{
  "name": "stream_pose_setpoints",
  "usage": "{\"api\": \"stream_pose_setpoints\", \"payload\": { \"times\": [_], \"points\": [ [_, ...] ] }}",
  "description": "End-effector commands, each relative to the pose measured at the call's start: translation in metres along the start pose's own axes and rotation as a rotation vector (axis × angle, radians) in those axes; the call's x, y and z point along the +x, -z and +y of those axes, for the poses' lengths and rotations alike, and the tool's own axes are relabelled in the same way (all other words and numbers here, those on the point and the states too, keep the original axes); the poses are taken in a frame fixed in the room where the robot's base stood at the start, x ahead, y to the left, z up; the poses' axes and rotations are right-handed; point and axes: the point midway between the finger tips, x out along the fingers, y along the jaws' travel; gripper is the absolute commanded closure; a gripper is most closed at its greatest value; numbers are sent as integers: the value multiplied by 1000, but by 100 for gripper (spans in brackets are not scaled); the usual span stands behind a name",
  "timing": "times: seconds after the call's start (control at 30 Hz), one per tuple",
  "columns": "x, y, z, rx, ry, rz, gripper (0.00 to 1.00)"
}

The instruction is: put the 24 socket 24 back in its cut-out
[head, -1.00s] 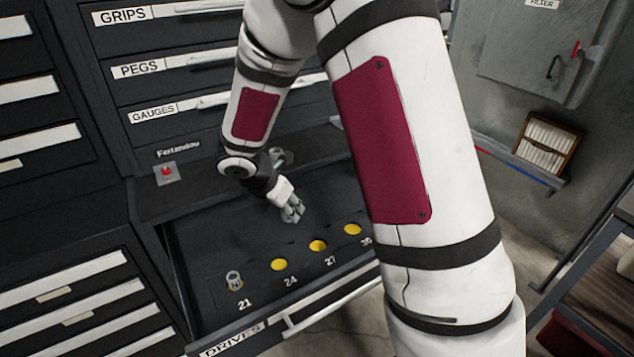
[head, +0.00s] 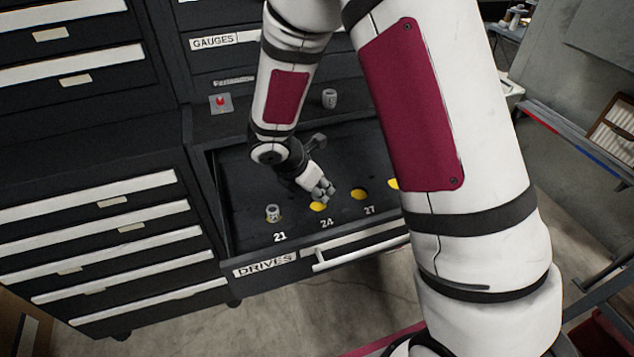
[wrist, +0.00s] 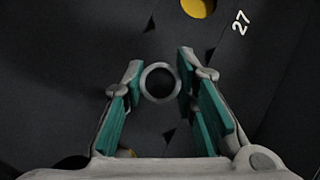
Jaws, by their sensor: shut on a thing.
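My gripper (head: 325,191) is over the open drawer, just behind the yellow 24 cut-out (head: 318,206) and partly covering it in the head view. In the wrist view my gripper (wrist: 160,85) is shut on a grey socket (wrist: 143,84), seen end-on as a ring with a dark bore between the teal-padded fingers. Its number does not show. In the head view I cannot tell the socket from the fingers. The 27 cut-out (head: 359,194) is empty and yellow; it also shows at the top of the wrist view (wrist: 198,6).
Socket 21 (head: 273,213) stands at its label. Another yellow cut-out (head: 394,184) is partly hidden by my arm. A loose socket (head: 329,98) and a red button (head: 221,103) are on the ledge behind. The drawer front (head: 345,250) bounds the near side.

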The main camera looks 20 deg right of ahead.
Motion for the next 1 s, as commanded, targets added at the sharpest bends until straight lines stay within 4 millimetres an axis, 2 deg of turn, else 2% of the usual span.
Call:
{"api": "stream_pose_setpoints", "payload": {
  "times": [0.13, 1.0],
  "points": [
    [6, 3, 1, 0, -1, -1, 100],
    [9, 5, 0, 1, -1, -1, 100]
  ]
}}
